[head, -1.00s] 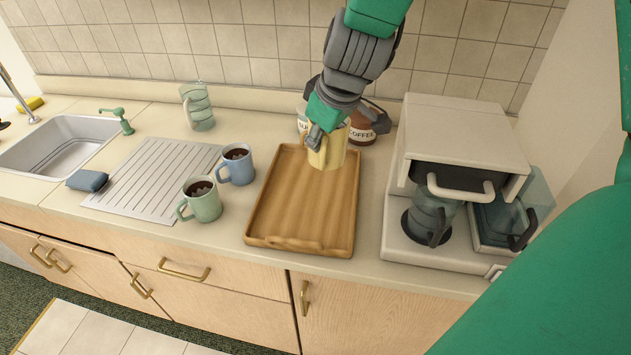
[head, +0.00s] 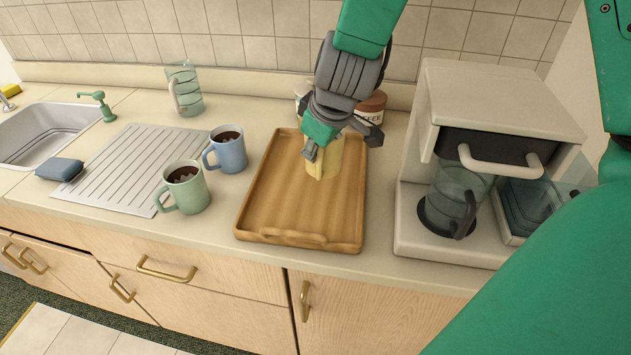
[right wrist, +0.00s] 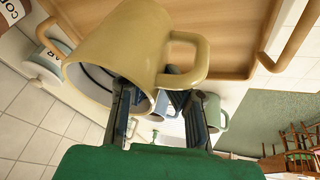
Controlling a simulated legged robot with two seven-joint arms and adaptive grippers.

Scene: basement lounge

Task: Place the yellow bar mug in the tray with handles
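The yellow bar mug (head: 327,161) is over the far part of the wooden tray with handles (head: 288,205). My right gripper (head: 322,146) is above the mug and partly hides it. In the right wrist view the mug (right wrist: 135,42) fills the upper left. One finger of the right gripper (right wrist: 155,100) reaches into the mug's opening and the other is outside near its handle, so the gripper is shut on the mug's wall. I cannot tell whether the mug's base touches the tray. My left gripper is not in view.
A blue mug (head: 228,152) and a green mug (head: 186,188), both with dark contents, stand left of the tray. A coffee machine (head: 490,110) stands close on the right. A brown coffee canister (head: 371,107) is behind the gripper. Most of the tray's near part is bare.

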